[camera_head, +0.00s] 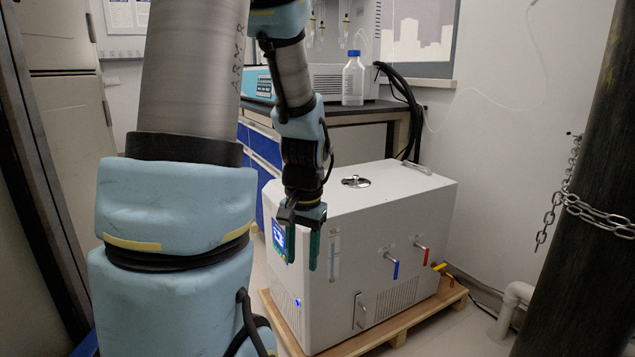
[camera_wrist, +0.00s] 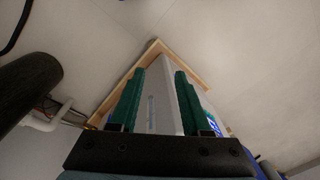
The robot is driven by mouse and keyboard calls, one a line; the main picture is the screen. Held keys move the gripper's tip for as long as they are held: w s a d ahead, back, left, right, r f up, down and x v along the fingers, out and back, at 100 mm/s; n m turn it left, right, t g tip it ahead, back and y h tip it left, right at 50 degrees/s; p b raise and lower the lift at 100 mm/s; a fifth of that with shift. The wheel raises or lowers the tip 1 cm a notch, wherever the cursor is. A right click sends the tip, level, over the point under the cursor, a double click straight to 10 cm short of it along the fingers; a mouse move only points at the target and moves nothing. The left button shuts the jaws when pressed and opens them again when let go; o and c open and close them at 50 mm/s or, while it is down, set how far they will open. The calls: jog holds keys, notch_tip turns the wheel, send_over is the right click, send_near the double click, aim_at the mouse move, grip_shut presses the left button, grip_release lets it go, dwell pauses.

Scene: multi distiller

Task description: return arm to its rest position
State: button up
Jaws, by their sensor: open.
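My gripper (camera_head: 303,249) hangs downward in the head view, just in front of a corner of the white machine (camera_head: 410,200). Its two green fingers are apart, and nothing shows between them except the machine behind. In the wrist view the gripper (camera_wrist: 157,78) is also open and empty, with the machine (camera_wrist: 163,110) beyond the fingers. My arm comes down from the upper middle of the head view, bent at the elbow. I cannot tell whether the fingers touch the machine.
The machine stands on a wooden pallet (camera_head: 400,326), with blue and red valve handles on its side. Behind is a bench (camera_head: 345,115) with a blue-capped bottle (camera_head: 353,80). A dark column with a chain (camera_head: 600,218) stands at right. Free floor (camera_head: 465,335) lies between.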

jog(key=s+a+r+n+t, duration=0.1)
jog(key=s+a+r+n, duration=0.1)
jog(key=s+a+n, duration=0.25)
notch_tip(320, 180, up, 32)
jog(key=p, duration=3.3)
jog(key=shift+d+r+m+h, duration=0.25)
jog(key=shift+d+m+h, duration=0.05)
jog(key=shift+d+m, duration=0.15)
jog(key=shift+c, duration=0.5)
